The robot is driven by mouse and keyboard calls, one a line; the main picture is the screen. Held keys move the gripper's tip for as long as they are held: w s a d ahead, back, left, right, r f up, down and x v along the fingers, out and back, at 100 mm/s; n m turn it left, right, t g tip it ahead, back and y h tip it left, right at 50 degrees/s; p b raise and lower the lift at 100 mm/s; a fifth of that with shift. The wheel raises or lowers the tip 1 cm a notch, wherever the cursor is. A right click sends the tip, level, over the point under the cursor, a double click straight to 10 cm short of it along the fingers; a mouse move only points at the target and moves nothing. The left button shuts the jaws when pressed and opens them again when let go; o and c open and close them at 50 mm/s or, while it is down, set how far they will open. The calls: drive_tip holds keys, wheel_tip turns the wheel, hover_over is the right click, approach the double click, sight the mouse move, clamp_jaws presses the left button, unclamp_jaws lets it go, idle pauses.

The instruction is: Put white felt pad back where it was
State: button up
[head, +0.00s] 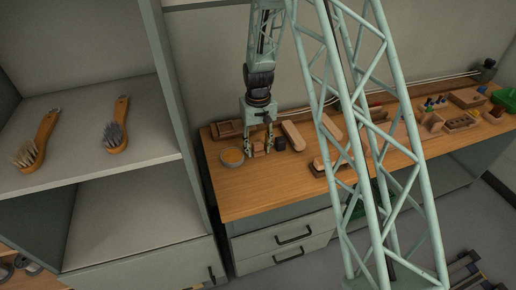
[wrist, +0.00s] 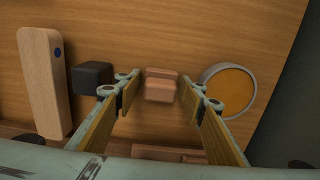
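I cannot make out a white felt pad in either view. My gripper (head: 258,150) is low over the left end of the wooden bench, pointing down. In the wrist view my gripper (wrist: 163,92) is open, with its two fingers apart. A small pinkish-brown stepped block (wrist: 160,86) shows in the gap between the fingertips. I see no contact between the fingers and the block, and its exact height relative to the fingertips is unclear.
A round tin with orange-yellow contents (wrist: 229,92) sits right of the fingers. A dark block (wrist: 92,77) and a long wooden piece with a blue dot (wrist: 44,82) lie left. A wooden tray (head: 228,129) stands behind. Two brushes lie on the shelf (head: 84,165).

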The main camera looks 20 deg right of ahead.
drive_tip(key=shift+o, duration=0.5)
drive_tip(key=shift+r, duration=0.2)
wheel_tip(320, 180, up, 10)
drive_tip(key=shift+r+p, duration=0.2)
drive_tip(key=shift+p, duration=0.6)
drive_tip(key=shift+r, duration=0.8)
drive_tip(key=shift+r, duration=0.1)
wheel_tip(320, 180, up, 15)
drive_tip(key=t, duration=0.1)
hover_over(258, 143)
drive_tip(key=s, duration=0.8)
drive_tip(key=s+r+t, duration=0.1)
drive_tip(key=s+r, duration=1.2)
drive_tip(key=s+r+t, duration=0.1)
drive_tip(key=s+r, duration=0.2)
drive_tip(key=s, duration=1)
drive_tip(key=s+r, duration=0.3)
drive_tip(key=s, duration=1.1)
drive_tip(key=shift+s+m+t, duration=0.2)
drive_tip(key=shift+m+t, duration=0.1)
drive_tip(key=shift+t, duration=0.1)
